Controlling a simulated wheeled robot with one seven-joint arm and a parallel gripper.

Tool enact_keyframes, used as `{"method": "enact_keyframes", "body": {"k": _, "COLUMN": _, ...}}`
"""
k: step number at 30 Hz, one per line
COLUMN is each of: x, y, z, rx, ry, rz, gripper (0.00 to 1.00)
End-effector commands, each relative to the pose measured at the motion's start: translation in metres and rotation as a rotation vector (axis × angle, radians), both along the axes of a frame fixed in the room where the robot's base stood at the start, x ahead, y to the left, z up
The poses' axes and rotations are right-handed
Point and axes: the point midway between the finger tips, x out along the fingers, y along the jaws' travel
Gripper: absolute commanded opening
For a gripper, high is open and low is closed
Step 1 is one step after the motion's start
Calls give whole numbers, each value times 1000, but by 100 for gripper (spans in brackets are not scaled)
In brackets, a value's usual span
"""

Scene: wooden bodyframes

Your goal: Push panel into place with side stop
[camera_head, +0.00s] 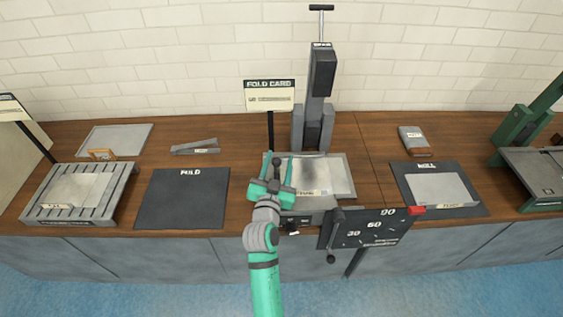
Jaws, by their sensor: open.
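A light grey panel (333,176) lies flat on the bed of the bending machine (317,88) at the middle of the bench. A label sits near its front edge. My gripper (279,164) is open at the left edge of this panel, over the front left of the machine. A dark upright part shows between or just behind its fingers. I cannot tell whether the gripper touches the panel. The side stop is not clearly distinguishable; my gripper hides part of the machine's left side.
A dial plate (371,228) marked 30, 60, 90 hangs at the bench front, right of my arm. A sign (269,96) stands behind my gripper. A dark mat (182,198) lies left; another mat with a sheet (440,187) lies right. A slatted rack (77,193) stands far left.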

Motion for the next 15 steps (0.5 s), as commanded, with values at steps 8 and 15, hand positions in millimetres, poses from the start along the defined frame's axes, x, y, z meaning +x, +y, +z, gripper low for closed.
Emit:
{"method": "enact_keyframes", "body": {"k": 8, "x": -26, "y": 5, "z": -1, "rx": 1, "ry": 2, "rz": 4, "gripper": 44}}
{"method": "enact_keyframes", "body": {"k": 15, "x": -69, "y": 8, "z": -2, "rx": 1, "ry": 3, "rz": 1, "gripper": 44}}
